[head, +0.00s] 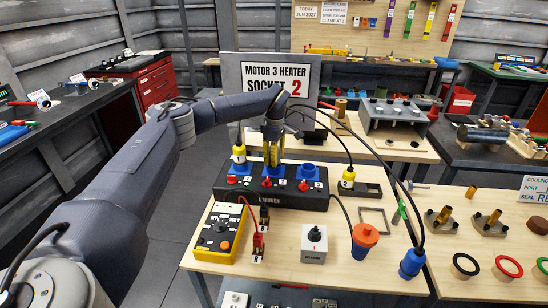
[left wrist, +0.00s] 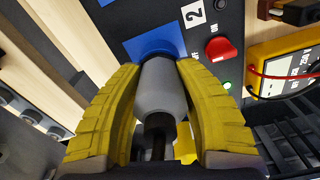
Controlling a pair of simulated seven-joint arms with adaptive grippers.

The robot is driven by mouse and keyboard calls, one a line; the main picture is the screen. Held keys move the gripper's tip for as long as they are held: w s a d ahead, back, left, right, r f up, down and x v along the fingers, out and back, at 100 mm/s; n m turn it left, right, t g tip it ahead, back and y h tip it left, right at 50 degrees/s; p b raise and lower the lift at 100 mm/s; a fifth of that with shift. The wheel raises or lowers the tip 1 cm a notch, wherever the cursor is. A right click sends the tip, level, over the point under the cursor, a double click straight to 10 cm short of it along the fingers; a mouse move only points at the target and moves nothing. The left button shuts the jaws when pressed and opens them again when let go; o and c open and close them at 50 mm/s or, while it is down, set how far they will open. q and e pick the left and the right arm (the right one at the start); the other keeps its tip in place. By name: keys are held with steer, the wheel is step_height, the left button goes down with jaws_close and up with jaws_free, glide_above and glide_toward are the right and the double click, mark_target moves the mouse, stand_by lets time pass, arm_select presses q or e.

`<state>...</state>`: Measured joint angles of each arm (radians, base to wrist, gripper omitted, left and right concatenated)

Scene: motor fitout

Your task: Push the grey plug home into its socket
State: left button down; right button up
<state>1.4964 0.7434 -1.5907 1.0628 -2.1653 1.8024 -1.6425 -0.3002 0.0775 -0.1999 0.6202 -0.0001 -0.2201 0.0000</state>
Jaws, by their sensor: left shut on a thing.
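My left gripper (head: 272,152) is above the middle of the black driver box (head: 300,202). Its yellow fingers (left wrist: 160,100) are shut on the grey plug (left wrist: 162,88), one on each side. The front end of the plug meets the round blue socket (left wrist: 152,46) beside the white "2" label. How deep it sits is hidden. In the head view the fingers hide the plug, and the blue socket (head: 272,171) shows just below them. A red knob (left wrist: 218,49) is beside the socket. My right gripper is not in view.
A yellow-topped plug (head: 239,153) stands at the box's left socket; the right blue socket (head: 310,172) looks empty. A yellow meter (head: 221,230), an orange plug (head: 364,236) and a blue plug (head: 412,263) are in front. A sign (head: 277,77) reads "MOTOR 3 HEATER SOCKET 2".

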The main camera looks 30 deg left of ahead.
arm_select(q)
steer(key=shift+f, duration=0.15)
steer(key=c, duration=0.9)
jaws_free()
step_height(320, 180, up, 12)
steer(key=shift+d, duration=0.1)
